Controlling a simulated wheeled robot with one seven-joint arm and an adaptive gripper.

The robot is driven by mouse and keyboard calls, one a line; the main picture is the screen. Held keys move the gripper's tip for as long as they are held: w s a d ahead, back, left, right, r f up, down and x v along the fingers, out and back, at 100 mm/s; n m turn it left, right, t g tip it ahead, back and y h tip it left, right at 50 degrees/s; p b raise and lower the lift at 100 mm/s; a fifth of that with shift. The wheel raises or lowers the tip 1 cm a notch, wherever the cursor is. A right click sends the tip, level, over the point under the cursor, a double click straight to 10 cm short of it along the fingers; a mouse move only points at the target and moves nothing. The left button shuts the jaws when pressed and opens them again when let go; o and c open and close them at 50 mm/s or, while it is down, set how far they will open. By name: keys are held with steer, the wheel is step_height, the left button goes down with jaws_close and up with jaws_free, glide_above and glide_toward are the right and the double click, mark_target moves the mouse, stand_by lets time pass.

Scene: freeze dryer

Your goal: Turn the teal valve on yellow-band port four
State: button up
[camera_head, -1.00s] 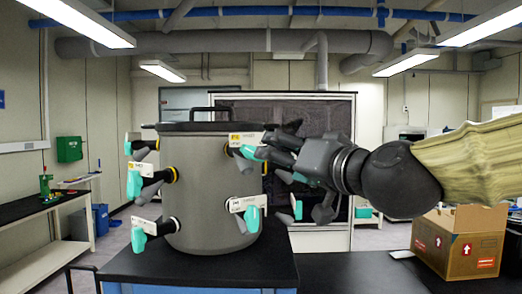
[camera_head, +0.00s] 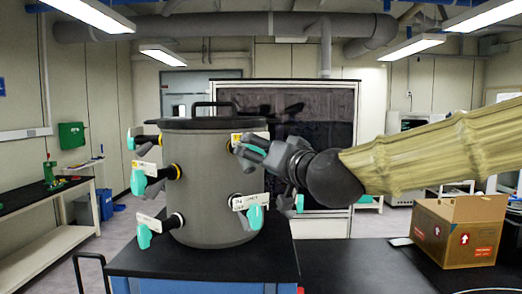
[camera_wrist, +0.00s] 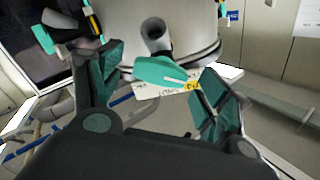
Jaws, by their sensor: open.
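A grey cylindrical vessel (camera_head: 212,195) with a black lid stands on a dark-topped cart. Several black side ports with teal valves and white tags ring it. At its upper right a teal valve (camera_head: 252,150) sits beside a white tag with a yellow band (camera_head: 240,137). My gripper (camera_head: 250,151) is at this valve and partly covers it. In the wrist view, my gripper's open fingers stand on either side of the teal valve handle (camera_wrist: 163,72), with the yellow-banded tag (camera_wrist: 170,91) just below it. The tag's number is too small to read. Contact is not clear.
Another teal valve (camera_head: 255,217) with a white tag is below my gripper, and more valves (camera_head: 138,182) line the vessel's left side. A cardboard box (camera_head: 460,232) stands on the dark bench at right.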

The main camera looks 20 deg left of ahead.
steer(key=shift+w+a, duration=0.1)
steer(key=shift+a, duration=0.05)
steer(key=c, duration=1)
steer(key=shift+f+m+b, duration=0.15)
steer(key=shift+m+b, duration=0.15)
steer(key=shift+b, duration=0.05)
steer(key=shift+m+b, duration=4.7)
steer(key=shift+m, duration=0.9)
